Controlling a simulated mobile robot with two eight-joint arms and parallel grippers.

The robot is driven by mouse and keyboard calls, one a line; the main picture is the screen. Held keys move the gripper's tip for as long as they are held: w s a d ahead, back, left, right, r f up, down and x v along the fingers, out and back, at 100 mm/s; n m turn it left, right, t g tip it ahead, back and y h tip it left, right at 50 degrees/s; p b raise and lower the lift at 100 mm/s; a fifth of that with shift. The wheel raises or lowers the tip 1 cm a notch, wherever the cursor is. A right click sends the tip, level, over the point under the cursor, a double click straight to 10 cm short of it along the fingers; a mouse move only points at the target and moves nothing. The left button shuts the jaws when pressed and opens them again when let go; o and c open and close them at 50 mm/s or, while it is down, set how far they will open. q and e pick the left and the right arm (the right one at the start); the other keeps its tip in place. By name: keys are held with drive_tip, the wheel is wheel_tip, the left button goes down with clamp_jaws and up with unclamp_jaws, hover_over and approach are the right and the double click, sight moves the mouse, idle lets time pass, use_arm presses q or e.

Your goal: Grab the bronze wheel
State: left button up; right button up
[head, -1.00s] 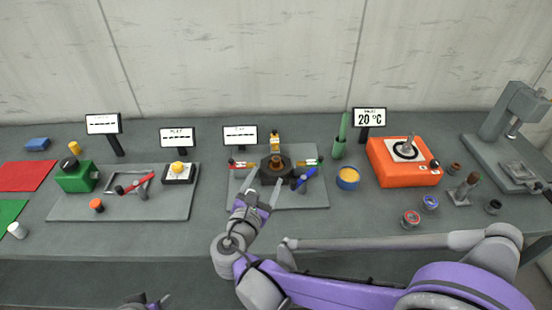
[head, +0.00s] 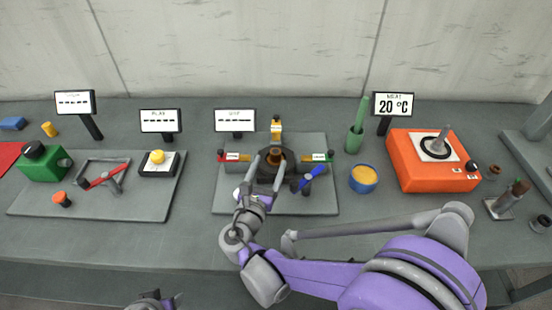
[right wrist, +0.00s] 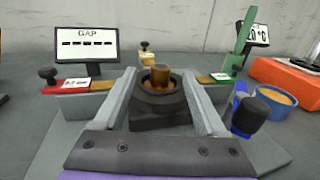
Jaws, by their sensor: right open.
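The bronze wheel (head: 276,155) shows as a brown round piece standing in a dark hexagonal block on a grey plate. In the right wrist view the bronze wheel (right wrist: 162,77) sits in a dark ring, beyond and between my fingers. My right gripper (head: 267,166) is open and empty, on the near side of the block, its fingers pointing at it. No contact with the wheel can be made out. My left gripper (head: 158,301) is only partly in view at the bottom edge; its jaw state is unclear.
Red (head: 233,157), yellow (head: 276,130), green (head: 318,157) and blue (head: 313,176) jack parts surround the block. A GAP display (head: 235,120) stands behind.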

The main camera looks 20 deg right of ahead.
sight(274, 156)
drive_tip(key=x, duration=0.6)
drive_tip(key=shift+w+d+f+p, duration=0.1)
drive_tip(key=shift+d+f+p, duration=0.15)
drive_tip(key=shift+p, duration=0.1)
drive_tip(key=shift+a, duration=0.1)
clamp_jaws()
